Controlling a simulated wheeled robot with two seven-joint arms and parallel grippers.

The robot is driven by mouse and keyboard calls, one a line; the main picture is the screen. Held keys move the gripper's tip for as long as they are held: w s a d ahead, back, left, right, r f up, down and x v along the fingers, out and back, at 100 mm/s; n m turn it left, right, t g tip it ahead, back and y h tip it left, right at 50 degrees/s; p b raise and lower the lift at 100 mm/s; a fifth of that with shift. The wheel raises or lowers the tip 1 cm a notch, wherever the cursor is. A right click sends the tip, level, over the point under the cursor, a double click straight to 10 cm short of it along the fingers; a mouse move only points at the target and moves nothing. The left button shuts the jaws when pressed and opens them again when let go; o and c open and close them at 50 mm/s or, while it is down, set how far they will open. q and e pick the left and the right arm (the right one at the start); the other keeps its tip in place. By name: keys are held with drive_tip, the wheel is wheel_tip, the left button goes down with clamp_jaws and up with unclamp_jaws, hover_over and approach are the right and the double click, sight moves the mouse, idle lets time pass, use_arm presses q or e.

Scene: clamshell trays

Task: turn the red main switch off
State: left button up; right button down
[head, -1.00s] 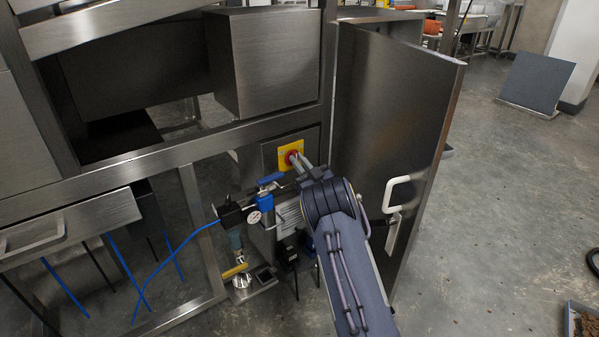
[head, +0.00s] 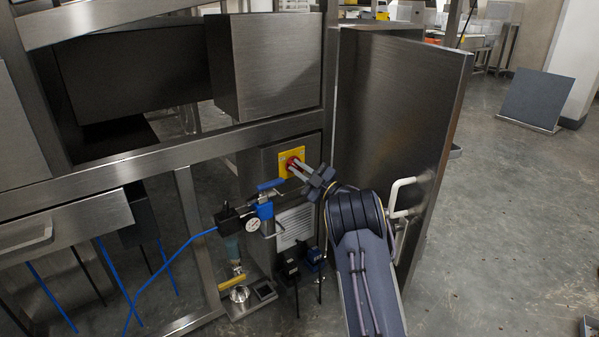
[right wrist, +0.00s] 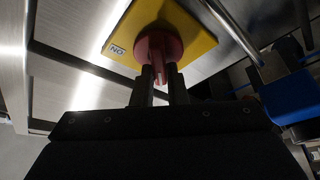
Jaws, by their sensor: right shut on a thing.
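The red main switch (head: 291,164) sits on a yellow plate (head: 284,155) on the front of a grey box below the machine frame. In the right wrist view the red knob (right wrist: 158,44) stands on its yellow plate (right wrist: 190,25), which bears a label reading "ON". My right gripper (head: 301,170) reaches it from the lower right. In the right wrist view its two dark fingers (right wrist: 160,78) are shut on the knob's grip, one on each side. The fingers partly hide the knob. My left gripper is not in view.
An open steel door (head: 395,120) with a white handle (head: 397,193) stands right of my arm. A blue-handled air valve with a gauge (head: 253,224) and blue hose is close below the switch. Open floor lies to the right.

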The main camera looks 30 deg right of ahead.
idle(0.5)
drive_tip(key=c, duration=1.4)
unclamp_jaws()
drive_tip(key=shift+c, duration=0.2)
drive_tip(key=shift+r, duration=0.15)
wheel_tip(320, 180, up, 4)
drive_tip(key=p, duration=0.3)
drive_tip(key=s+a+r+p, duration=0.4)
drive_tip(key=s+a+r, duration=0.3)
drive_tip(key=s, duration=0.5)
drive_tip(key=shift+a+r, duration=0.2)
drive_tip(key=shift+r, duration=0.65)
drive_tip(key=shift+d+r, duration=0.1)
